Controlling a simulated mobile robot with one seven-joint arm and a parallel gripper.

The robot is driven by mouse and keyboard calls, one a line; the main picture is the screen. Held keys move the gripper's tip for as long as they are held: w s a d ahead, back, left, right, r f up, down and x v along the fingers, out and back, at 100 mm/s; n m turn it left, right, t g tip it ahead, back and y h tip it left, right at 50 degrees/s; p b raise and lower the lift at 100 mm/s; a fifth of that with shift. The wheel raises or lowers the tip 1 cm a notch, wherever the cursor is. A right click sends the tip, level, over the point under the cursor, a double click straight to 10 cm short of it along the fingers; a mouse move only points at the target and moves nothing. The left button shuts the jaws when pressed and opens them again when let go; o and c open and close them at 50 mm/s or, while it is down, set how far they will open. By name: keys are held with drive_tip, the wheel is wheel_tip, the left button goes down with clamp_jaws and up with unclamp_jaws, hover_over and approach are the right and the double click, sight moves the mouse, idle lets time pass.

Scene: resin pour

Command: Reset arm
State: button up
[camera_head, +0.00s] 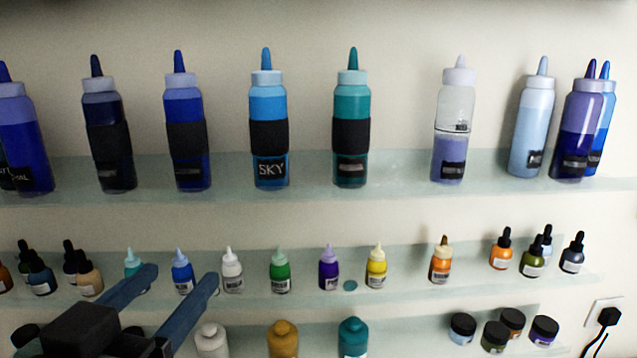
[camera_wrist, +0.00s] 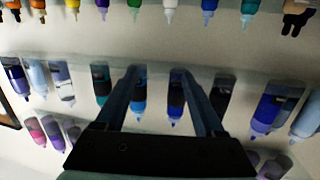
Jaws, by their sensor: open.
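My gripper (camera_head: 183,275) shows at the lower left of the head view, in front of the shelves. Its two long blue-grey fingers point up and to the right, spread apart with nothing held between them. The wrist view also shows my gripper (camera_wrist: 154,71) with both fingers apart and empty. That view is upside down, with bottles pointing downward beyond the fingers. The dark gripper body hides part of the lower shelves in the head view.
The top shelf (camera_head: 400,188) holds tall squeeze bottles, including a sky-blue bottle (camera_head: 268,100) and a teal bottle (camera_head: 352,100). The middle shelf (camera_head: 400,293) holds small dropper bottles. The bottom shelf (camera_head: 400,345) holds larger bottles and jars. A plug (camera_head: 609,316) sits in a wall socket at right.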

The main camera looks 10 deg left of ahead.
drive_tip(key=w+d+r+t, duration=0.3)
drive_tip(key=w+d+r, duration=0.1)
drive_tip(key=d+r, duration=0.3)
drive_tip(key=s+d+r+t+b, duration=0.1)
drive_tip(key=s+d+r+t, duration=0.2)
drive_tip(key=d+r, duration=0.3)
drive_tip(key=s+d+r+t+h+b, duration=0.1)
drive_tip(key=s+d+r+t, duration=0.2)
drive_tip(key=d+r, duration=0.4)
drive_tip(key=shift+s+t, duration=0.25)
drive_tip(key=shift+t, duration=0.55)
drive_tip(key=shift+w+d, duration=0.1)
drive_tip(key=shift+w, duration=0.05)
